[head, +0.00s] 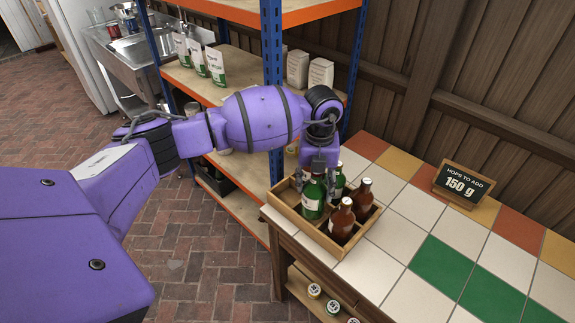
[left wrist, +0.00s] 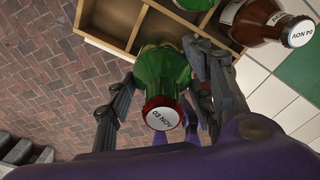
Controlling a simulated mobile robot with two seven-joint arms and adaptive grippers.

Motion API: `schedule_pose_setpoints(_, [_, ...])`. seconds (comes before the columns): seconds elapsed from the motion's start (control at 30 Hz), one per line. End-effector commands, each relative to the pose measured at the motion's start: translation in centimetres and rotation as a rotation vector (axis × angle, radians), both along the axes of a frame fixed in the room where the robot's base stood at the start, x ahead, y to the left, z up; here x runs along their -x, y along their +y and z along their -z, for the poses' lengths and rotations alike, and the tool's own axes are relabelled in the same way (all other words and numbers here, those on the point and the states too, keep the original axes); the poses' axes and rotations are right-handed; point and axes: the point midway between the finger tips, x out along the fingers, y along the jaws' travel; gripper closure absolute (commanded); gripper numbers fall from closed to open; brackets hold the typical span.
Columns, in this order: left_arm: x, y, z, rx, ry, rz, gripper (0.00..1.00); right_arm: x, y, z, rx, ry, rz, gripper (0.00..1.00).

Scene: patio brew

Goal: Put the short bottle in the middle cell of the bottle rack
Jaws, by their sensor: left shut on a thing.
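The wooden bottle rack (head: 291,213) stands at the left end of the tiled counter. My left gripper (head: 317,178) points down over it, shut on a green bottle (head: 312,201) with a pale label. The left wrist view shows this bottle (left wrist: 163,82) between the fingers, with a red-rimmed white cap towards the camera. It is roughly upright at the rack; I cannot tell whether its base touches the rack floor. Another green bottle (head: 338,186) and two brown bottles (head: 342,220) (head: 362,196) stand in the rack. Empty cells (left wrist: 115,20) show in the left wrist view.
The tiles (head: 410,237) between are clear. A shelf with a blue post (head: 272,60) stands behind my arm. Several jars (head: 314,291) sit on the ledge below the counter.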

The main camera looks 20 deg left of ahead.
Motion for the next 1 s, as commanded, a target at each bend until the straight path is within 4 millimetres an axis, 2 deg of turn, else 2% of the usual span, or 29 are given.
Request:
schedule_pose_setpoints(0.03, [-0.1,0.0,1.4,0.000,0.014,0.002,1.00,0.8,-0.3,1.0,0.005,0.019,0.004,0.60])
schedule_pose_setpoints(0.27, [-0.8,0.1,1.1,0.001,0.002,0.001,1.00,0.4,-0.4,0.8,0.007,0.009,0.005,0.60])
schedule_pose_setpoints(0.4, [-1.5,0.1,2.9,0.001,0.008,0.001,1.00,0.6,-0.2,1.9,0.006,0.017,0.004,0.60])
schedule_pose_setpoints(0.57, [-1.3,0.2,5.1,0.000,0.009,0.001,1.00,0.8,-0.4,2.7,0.010,0.019,0.011,0.60])
schedule_pose_setpoints(0.83, [-1.5,0.1,4.7,0.001,-0.001,0.000,1.00,0.5,-0.9,2.3,0.016,0.007,0.018,0.60])
schedule_pose_setpoints(1.0, [-1.5,0.1,5.1,0.001,0.000,0.000,1.00,0.7,-1.0,2.5,0.017,0.011,0.016,0.60])
